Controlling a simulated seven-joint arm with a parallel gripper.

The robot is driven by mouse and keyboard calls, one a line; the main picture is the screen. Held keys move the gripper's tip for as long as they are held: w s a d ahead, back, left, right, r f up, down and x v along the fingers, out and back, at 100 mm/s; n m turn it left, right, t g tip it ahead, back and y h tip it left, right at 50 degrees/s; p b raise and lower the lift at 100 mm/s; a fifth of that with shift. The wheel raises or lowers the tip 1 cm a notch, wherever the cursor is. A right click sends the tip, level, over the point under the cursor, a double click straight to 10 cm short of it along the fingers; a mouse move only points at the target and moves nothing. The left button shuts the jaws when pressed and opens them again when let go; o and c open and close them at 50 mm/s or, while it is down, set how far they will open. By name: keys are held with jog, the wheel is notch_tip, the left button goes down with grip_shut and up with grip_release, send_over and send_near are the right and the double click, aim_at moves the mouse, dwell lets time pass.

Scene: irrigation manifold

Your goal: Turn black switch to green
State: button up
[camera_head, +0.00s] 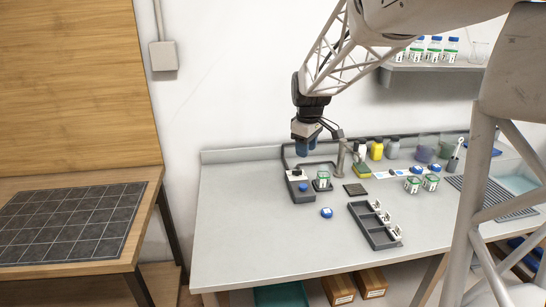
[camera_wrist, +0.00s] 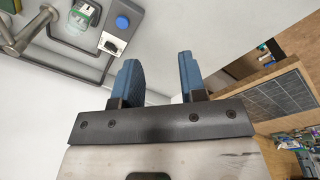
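A dark grey control box (camera_head: 300,196) stands near the back of the bench, with a blue round knob (camera_head: 303,188) and a small black switch (camera_head: 296,172) on a white plate. The wrist view shows the same box at upper left, with the blue knob (camera_wrist: 122,22) and the black switch (camera_wrist: 112,44). No green mark beside the switch can be made out. My gripper (camera_wrist: 158,70) has two blue fingers spread apart with nothing between them. In the head view my gripper (camera_head: 306,148) hangs above the box, apart from the switch.
A green-topped jar (camera_head: 322,181) stands right of the box, near a metal pipe (camera_head: 341,156). A blue cap (camera_head: 327,212) and a dark divided tray (camera_head: 364,227) lie in front. More jars (camera_head: 412,184) stand to the right. The bench's left front is clear.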

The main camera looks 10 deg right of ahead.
jog(key=w+d+f+n, duration=0.1)
jog(key=w+f+n, duration=0.15)
jog(key=w, duration=0.45)
jog(key=w+d+f+n, duration=0.1)
jog(key=w+d+f, duration=0.1)
jog(key=w+f, duration=0.3)
jog(key=n+g, duration=0.1)
jog(key=n, duration=0.2)
send_near(297, 173)
jog(key=shift+w+d+f+m, duration=0.25)
jog(key=shift+d+f, duration=0.1)
jog(key=shift+d, duration=0.2)
jog(key=shift+f, duration=0.1)
jog(key=shift+f, duration=3.8)
grip_shut()
